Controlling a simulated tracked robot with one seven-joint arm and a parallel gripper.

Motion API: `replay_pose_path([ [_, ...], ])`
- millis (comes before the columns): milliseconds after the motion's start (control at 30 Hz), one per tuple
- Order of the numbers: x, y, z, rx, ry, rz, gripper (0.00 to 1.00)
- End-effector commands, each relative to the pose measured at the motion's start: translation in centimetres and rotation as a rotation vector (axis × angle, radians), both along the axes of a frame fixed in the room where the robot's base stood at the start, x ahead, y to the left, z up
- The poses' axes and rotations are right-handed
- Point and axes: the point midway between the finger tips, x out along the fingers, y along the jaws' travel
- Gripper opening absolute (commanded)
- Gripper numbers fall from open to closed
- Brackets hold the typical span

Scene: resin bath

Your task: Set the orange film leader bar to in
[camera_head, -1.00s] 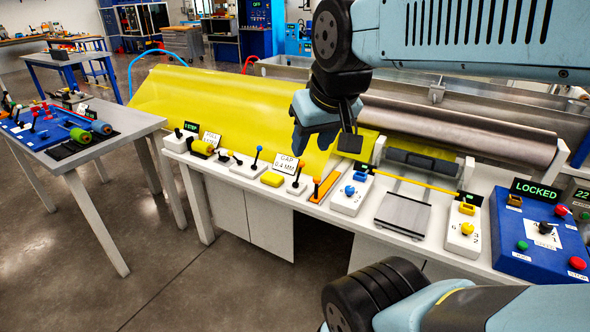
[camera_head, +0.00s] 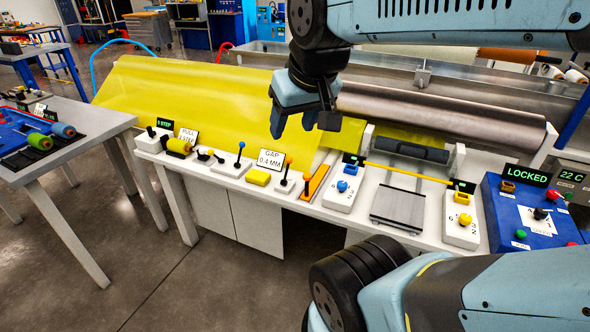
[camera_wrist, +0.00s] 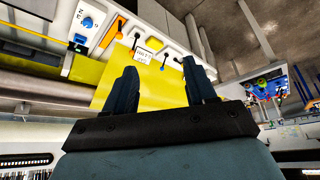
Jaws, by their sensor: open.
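The orange bar (camera_head: 314,183) lies on the white bench beside the lower edge of the yellow film (camera_head: 190,95), left of a white box with a blue knob (camera_head: 342,186). It also shows at the upper left of the wrist view (camera_wrist: 112,33). My gripper (camera_head: 293,120) is open and empty, over the yellow film in the head view, above and apart from the bar.
Several levers (camera_head: 240,160) and a "GAP 0.4 MM" sign (camera_head: 271,159) stand left of the bar. A metal roller (camera_head: 440,115) lies behind. A blue panel (camera_head: 530,215) showing "LOCKED" is at the right. A side table (camera_head: 70,150) stands left, with open floor between.

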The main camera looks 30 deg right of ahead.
Motion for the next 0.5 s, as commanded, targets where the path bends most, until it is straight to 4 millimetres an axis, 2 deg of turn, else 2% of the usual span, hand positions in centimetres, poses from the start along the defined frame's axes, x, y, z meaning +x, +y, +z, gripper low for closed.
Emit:
replay_pose_path([
  [167, 2.3, -0.5, -0.3, -0.008, 0.041, -0.015, 0.58],
  [500, 9.9, -3.5, -2.7, -0.023, 0.163, -0.05, 0.58],
])
